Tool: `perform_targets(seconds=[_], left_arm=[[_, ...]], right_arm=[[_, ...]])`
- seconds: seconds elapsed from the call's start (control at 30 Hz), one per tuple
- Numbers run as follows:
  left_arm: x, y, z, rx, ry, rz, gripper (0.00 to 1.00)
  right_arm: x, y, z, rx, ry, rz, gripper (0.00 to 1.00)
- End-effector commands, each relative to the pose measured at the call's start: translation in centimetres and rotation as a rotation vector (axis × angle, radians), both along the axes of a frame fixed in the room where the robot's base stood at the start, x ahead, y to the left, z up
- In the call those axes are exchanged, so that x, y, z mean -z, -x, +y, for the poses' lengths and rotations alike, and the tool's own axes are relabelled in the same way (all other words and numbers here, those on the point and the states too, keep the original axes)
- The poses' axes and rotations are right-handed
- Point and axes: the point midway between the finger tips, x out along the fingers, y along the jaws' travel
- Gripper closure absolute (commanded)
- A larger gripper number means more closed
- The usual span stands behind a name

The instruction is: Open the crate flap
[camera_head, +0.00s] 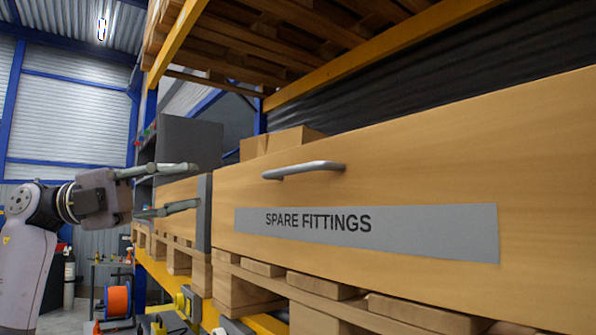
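The crate flap (430,165) is the pale wooden front panel of a crate on the shelf, filling the right of the view. It stands upright and looks closed. A grey label (410,228) on it reads "SPARE FITTINGS". A grey bar handle (304,169) sits near its top edge, left of the panel's middle. My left gripper (195,187) is at the left of the view, open and empty, its two fingers one above the other and pointing right. It is left of the handle and apart from it in the picture. My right gripper is out of view.
The crate rests on a wooden pallet (240,290). Another wooden crate with a grey edge (204,212) is behind my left fingers. A cardboard box (280,140) shows above the flap. Yellow beams and pallets hang overhead. An orange reel (118,301) is at lower left.

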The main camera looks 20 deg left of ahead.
Motion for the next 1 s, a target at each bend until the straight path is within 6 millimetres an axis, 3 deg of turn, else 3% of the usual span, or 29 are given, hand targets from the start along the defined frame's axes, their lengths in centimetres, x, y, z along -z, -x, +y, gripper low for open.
perform_targets(seconds=[0.17,0.6,0.8,1.0], left_arm=[[-0.8,-1.0,-3.8,0.007,0.000,-0.001,0.70],[-2.3,-3.5,-12.4,0.006,0.002,-0.001,0.70],[-2.5,-4.1,-14.4,0.004,0.003,0.000,0.70],[-2.5,-4.3,-14.9,0.003,0.003,0.000,0.70]], right_arm=[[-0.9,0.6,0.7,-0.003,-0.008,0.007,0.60],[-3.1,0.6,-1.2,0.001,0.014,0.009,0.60],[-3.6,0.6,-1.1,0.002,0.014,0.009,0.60],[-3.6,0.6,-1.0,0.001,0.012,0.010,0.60]])
